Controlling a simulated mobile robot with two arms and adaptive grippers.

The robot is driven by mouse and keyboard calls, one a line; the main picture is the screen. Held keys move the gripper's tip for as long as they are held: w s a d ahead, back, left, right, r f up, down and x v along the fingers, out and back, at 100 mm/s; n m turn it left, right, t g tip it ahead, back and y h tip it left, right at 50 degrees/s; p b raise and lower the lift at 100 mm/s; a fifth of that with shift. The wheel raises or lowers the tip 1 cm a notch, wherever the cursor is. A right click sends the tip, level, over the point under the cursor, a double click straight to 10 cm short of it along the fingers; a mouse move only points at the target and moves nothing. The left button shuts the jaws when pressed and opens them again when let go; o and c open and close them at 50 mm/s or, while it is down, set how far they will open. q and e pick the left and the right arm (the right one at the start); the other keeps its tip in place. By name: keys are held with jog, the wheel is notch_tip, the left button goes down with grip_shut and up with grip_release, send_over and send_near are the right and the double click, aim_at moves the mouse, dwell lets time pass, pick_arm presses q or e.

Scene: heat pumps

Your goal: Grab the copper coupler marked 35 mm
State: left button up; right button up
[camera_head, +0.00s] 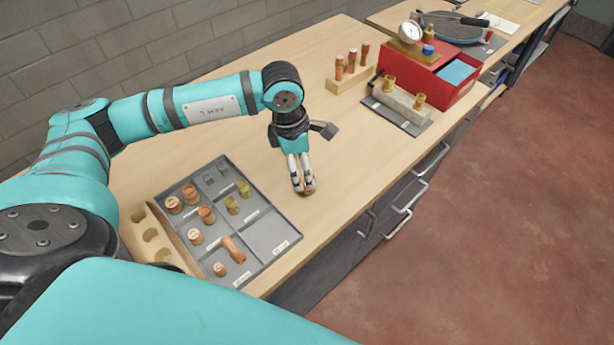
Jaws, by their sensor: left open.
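My left gripper (302,187) points down over the bare wood right of the grey parts tray (272,232). Its jaws are open, with a small copper-coloured piece (308,193) at the fingertips, mostly hidden by them. I cannot tell whether the fingers touch it. Several copper fittings stand in the tray's left compartments, among them one at the back left (173,204) and a longer one lying near the front (233,249). Their size marks are too small to read, so I cannot tell which is 35 mm. My right gripper is out of view.
A wooden block with holes (156,236) lies along the tray's left side. Further back stand a wooden rack of copper pieces (350,80), a fixture with brass fittings (402,103) and a red case (437,75). Bare bench surrounds my gripper.

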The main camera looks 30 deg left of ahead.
pick_arm(q)
jog(key=shift+d+f, duration=0.15)
jog(key=shift+f, duration=0.55)
jog(key=shift+w+f+p, duration=0.15)
jog(key=shift+f+p, duration=0.05)
jog(key=shift+p, duration=0.1)
jog(key=f, duration=0.1)
jog(key=f+p, duration=0.1)
jog(key=f, duration=0.1)
jog(key=f+p, duration=0.1)
jog(key=shift+w+d+f, duration=0.1)
jog(key=shift+w+f, duration=0.1)
jog(key=shift+w, duration=0.2)
jog(key=shift+f, duration=0.25)
jog(key=c, duration=1.3)
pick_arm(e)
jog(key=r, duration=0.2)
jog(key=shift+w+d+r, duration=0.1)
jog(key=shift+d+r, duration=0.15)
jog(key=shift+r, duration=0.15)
